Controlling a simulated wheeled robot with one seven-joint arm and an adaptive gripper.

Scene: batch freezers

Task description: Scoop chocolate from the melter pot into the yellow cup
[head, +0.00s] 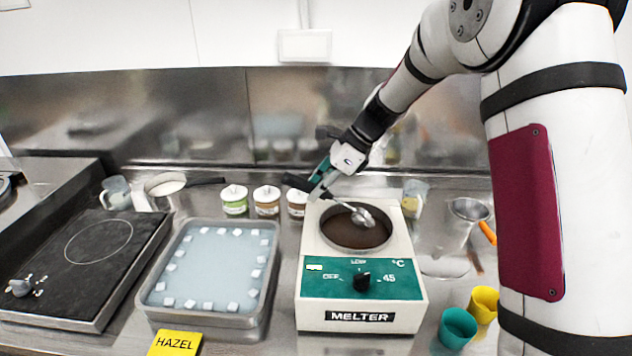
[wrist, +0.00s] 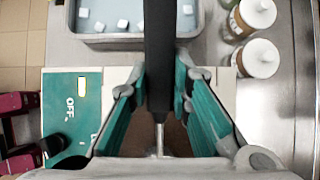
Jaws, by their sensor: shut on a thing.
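The melter (head: 360,316) is a white box with a green front panel. Its round pot (head: 356,241) holds dark brown chocolate. My gripper (head: 319,182) is shut on the black handle of a ladle (head: 297,182), above the pot's back left edge. The ladle's metal bowl (head: 363,217) is over the pot; I cannot tell if it touches the chocolate. In the wrist view the black handle (wrist: 158,60) runs between the green fingers, and the bowl is hidden. The yellow cup (head: 484,304) stands right of the melter, beside a teal cup (head: 457,328), partly behind my arm.
A metal tray (head: 150,306) of ice water with white cubes stands left of the melter. Several lidded jars (head: 235,200) stand behind it. A black hob (head: 85,262) is at far left. A metal strainer (head: 469,210) with an orange handle lies at right. A yellow HAZEL card (head: 175,344) is in front.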

